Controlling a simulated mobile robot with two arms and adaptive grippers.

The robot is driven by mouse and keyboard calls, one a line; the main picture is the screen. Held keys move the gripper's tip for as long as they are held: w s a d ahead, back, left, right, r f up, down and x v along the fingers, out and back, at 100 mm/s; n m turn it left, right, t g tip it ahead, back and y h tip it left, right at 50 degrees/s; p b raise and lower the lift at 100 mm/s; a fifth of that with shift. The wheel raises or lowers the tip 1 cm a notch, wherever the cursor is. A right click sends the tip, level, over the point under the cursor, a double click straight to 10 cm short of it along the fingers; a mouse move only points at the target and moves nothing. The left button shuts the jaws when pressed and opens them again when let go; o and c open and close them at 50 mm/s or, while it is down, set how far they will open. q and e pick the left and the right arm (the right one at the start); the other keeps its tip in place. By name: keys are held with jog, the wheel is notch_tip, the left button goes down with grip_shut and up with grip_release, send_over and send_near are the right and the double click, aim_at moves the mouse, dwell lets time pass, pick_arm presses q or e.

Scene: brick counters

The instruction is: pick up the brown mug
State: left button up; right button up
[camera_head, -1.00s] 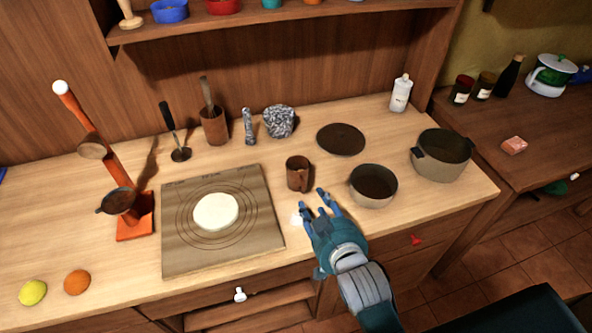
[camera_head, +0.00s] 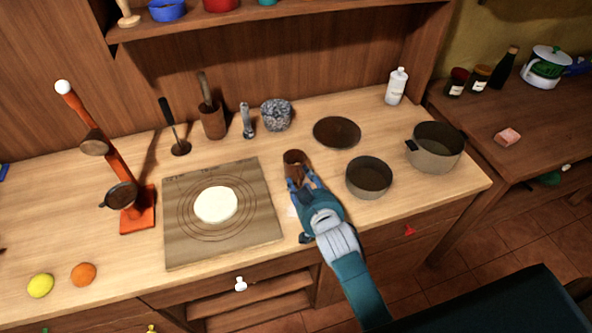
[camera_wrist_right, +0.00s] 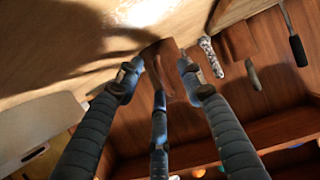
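The brown mug (camera_head: 294,160) stands on the wooden counter (camera_head: 330,227), right of the pastry board. My right gripper (camera_head: 300,182) reaches it from the front, with its blue fingers around the lower part of the mug or just before it. In the right wrist view the mug (camera_wrist_right: 166,58) lies between and beyond the spread fingertips (camera_wrist_right: 156,75). The fingers look open, with no clear contact on the mug. My left gripper is in neither view.
A small pot (camera_head: 369,178) stands close right of my right gripper, with a larger pot (camera_head: 434,147) beyond. The pastry board (camera_head: 180,245) with white dough (camera_head: 216,204) lies to the left. A dark round plate (camera_head: 337,132) lies behind right of the mug.

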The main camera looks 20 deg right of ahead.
jog(key=shift+s, duration=0.1)
grip_shut()
jog(key=shift+r, duration=0.1)
